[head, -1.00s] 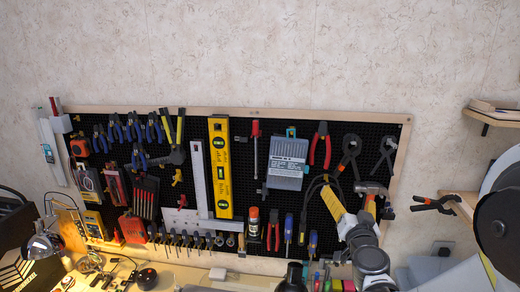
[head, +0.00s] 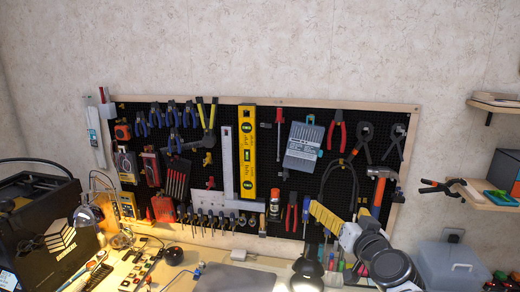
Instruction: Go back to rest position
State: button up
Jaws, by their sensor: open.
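My arm comes in at the lower right. Its white and dark links run up and left in front of the lower right part of the pegboard (head: 290,103). A hammer (head: 378,190) with a red-orange handle hangs to the right, apart from the gripper.
A yellow level (head: 248,150), pliers and other tools crowd the pegboard. A lamp (head: 306,272) stands at the lower middle of the bench. A black 3D-printer-like box (head: 38,225) is at left. A shelf (head: 482,196) with a black clamp (head: 440,187) and a grey bin (head: 450,265) are at right.

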jog(key=s+a+f+n+g+h+b, duration=0.1)
jog(key=s+f+g+b, duration=0.8)
jog(key=s+f, duration=1.1)
jog(key=s+b, duration=0.1)
jog(key=s, duration=0.2)
jog(key=shift+s+f+n+b, duration=0.3)
jog(key=shift+s+f, duration=0.1)
